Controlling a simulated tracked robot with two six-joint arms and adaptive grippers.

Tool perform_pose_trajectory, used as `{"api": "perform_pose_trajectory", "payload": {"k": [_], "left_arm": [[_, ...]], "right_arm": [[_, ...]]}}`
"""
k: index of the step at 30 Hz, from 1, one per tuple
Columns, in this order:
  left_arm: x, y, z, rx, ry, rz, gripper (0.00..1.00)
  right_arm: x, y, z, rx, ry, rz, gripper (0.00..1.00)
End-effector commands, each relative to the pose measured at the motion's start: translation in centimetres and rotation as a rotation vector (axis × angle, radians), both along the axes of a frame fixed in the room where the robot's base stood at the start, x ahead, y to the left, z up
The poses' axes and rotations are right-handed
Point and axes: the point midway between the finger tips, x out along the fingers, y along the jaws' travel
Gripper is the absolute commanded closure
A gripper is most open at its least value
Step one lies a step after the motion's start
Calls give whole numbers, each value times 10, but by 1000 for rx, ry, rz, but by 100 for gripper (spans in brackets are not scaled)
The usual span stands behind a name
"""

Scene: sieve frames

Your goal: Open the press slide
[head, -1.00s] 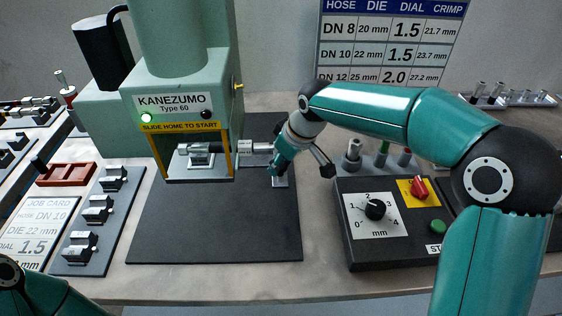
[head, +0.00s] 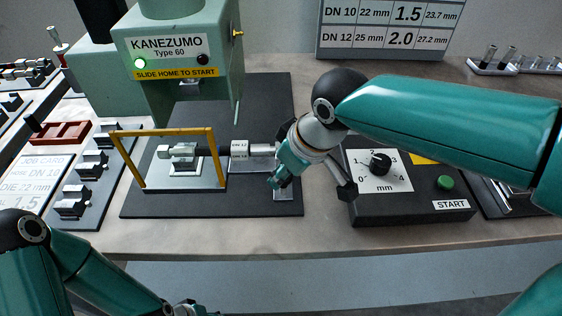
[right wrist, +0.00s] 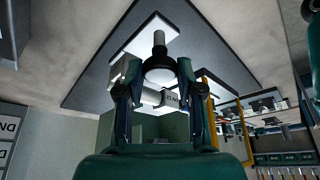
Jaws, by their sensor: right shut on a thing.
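The press slide (head: 210,183) is a pale plate out in front of the green press (head: 188,90), with a yellow frame (head: 160,132) standing on it. A metal fitting (head: 178,152) sits within the frame. A dark hose with a white labelled sleeve (head: 240,149) runs right from it. My right gripper (head: 283,172) is at the right end of this assembly, low over the mat. In the right wrist view its fingers (right wrist: 160,80) close around a dark round-ended part (right wrist: 159,72), apparently the slide's handle. My left arm shows at lower left; its fingertips are out of frame.
A dark control box (head: 410,195) with a dial and green button stands right of my right gripper. A black mat (head: 265,105) lies under the slide. A die rack (head: 95,165) and red tray (head: 62,132) are at left. The mat's front is clear.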

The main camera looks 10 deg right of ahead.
Motion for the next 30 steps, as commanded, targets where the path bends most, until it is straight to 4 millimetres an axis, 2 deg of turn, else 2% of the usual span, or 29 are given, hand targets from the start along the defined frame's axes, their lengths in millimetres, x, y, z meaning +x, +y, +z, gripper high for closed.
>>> {"api": "perform_pose_trajectory", "payload": {"k": [11,12,16,26,30], "left_arm": [[0,0,0,0,0,0,60],[0,0,0,0,0,0,60],[0,0,0,0,0,0,60],[0,0,0,0,0,0,60],[0,0,0,0,0,0,60]], "right_arm": [[-3,0,1,-6,0,5,100],[-3,0,1,-6,0,5,60],[-2,0,1,-5,-1,6,39],[-2,1,2,-3,-2,5,39],[-5,-1,11,-2,-4,5,39]]}}
